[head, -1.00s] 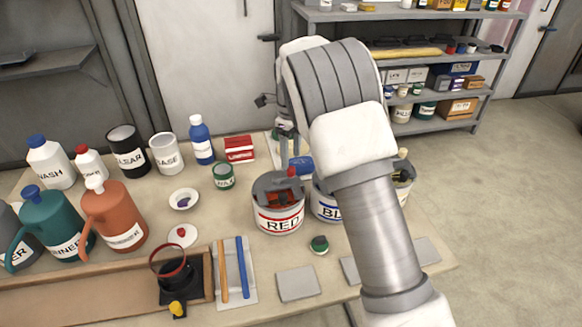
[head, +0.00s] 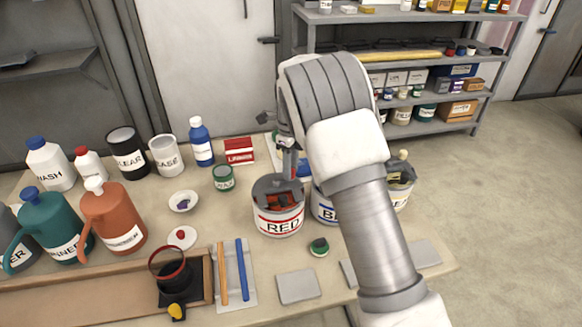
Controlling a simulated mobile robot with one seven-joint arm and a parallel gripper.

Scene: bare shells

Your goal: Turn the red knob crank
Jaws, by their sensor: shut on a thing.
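The can labelled RED (head: 279,221) stands upright on the bench, with a grey crank fitting (head: 276,187) across its open top and dark red inside. My gripper (head: 288,164) reaches down behind and above this can's right rear edge. It is shut on the red knob crank, whose knob is mostly covered by the fingers. My white and grey arm hides most of the hand and the area to its right. The can with a blue label (head: 322,208) stands close on the right, partly behind my arm, with a bit of blue (head: 304,169) showing behind the fingers.
A third can (head: 400,190) stands right of my arm. A small green jar (head: 223,178), a white dish (head: 184,201) and a red box (head: 239,150) are left of the RED can. Several bottles and jugs fill the left side. A grey pad (head: 298,286) lies in front.

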